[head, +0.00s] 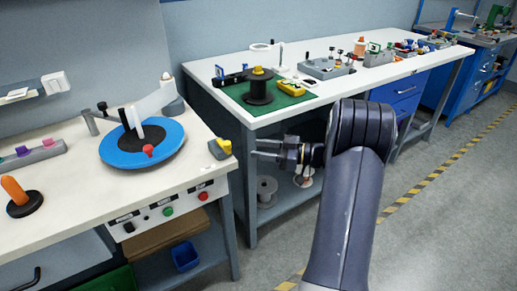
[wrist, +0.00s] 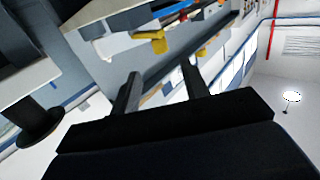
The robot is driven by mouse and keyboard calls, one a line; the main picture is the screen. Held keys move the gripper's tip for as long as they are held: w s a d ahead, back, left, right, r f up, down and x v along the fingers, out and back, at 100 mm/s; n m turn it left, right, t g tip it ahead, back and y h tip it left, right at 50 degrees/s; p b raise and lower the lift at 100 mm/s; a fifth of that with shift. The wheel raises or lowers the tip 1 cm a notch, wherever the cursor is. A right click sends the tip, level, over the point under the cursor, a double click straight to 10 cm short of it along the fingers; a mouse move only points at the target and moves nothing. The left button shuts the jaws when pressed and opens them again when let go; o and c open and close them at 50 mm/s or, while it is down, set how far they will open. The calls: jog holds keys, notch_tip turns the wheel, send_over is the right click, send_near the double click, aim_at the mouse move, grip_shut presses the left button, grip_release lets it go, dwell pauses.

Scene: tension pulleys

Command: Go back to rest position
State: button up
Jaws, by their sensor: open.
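My gripper (head: 266,148) shows in the head view at the end of my dark arm, pointing left in front of the gap between the two workbenches. Its two fingers are apart with nothing between them. In the wrist view my gripper (wrist: 160,82) also shows two separate dark fingers with no object held. The wrist view is tilted, with bench edges and a yellow thing (wrist: 152,38) beyond the fingers.
The left bench (head: 75,215) carries a blue disc (head: 118,152), an orange-handled piece (head: 15,190) and a yellow-grey block (head: 220,147). The right bench (head: 225,103) holds a black spool (head: 259,90) on a green mat (head: 285,104). Grey floor (head: 440,225) is clear at right.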

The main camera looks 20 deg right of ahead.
aim_at(226, 142)
jog(key=x, duration=1)
jog(key=shift+w+a, duration=0.15)
jog(key=shift+a, duration=0.15)
jog(key=shift+w+a+f, duration=0.1)
jog(key=shift+a, duration=0.05)
jog(key=shift+m+t+h, duration=0.3)
jog(key=shift+t, duration=0.1)
jog(key=shift+a, duration=0.1)
